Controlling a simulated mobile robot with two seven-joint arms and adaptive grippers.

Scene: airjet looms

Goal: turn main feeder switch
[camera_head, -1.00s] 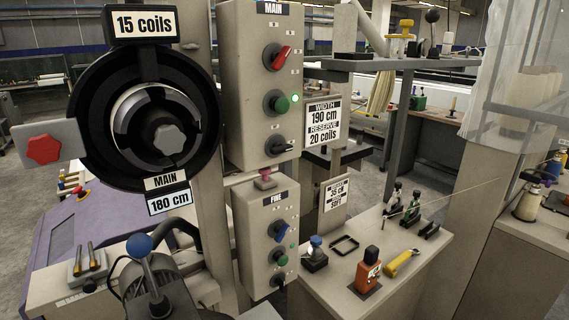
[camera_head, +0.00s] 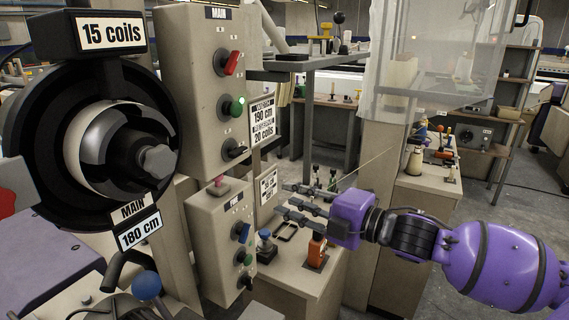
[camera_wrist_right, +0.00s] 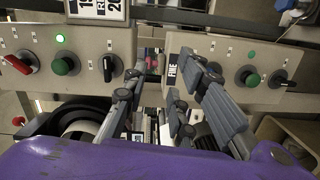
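The box labelled MAIN (camera_head: 185,85) carries a red rotary switch (camera_head: 230,63), a green button (camera_head: 233,107) with a lit green lamp, and a black rotary switch (camera_head: 234,149). In the wrist view the red switch (camera_wrist_right: 18,64) is at far left and the black switch (camera_wrist_right: 112,67) is near the left finger. My right gripper (camera_head: 281,200) is open and empty. Its fingers point left, to the right of the boxes and apart from the switches. In the wrist view its fingers (camera_wrist_right: 167,72) are spread over the gap between the two boxes. My left gripper is out of view.
Below hangs the FINE box (camera_head: 208,245) with a blue switch (camera_head: 242,232), green button and black switch. A pink-topped button (camera_head: 218,186) sits between the boxes. The black MAIN feeder drum (camera_head: 45,140) stands at left. A bench (camera_head: 310,282) with an orange tool (camera_head: 317,250) lies below my right gripper.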

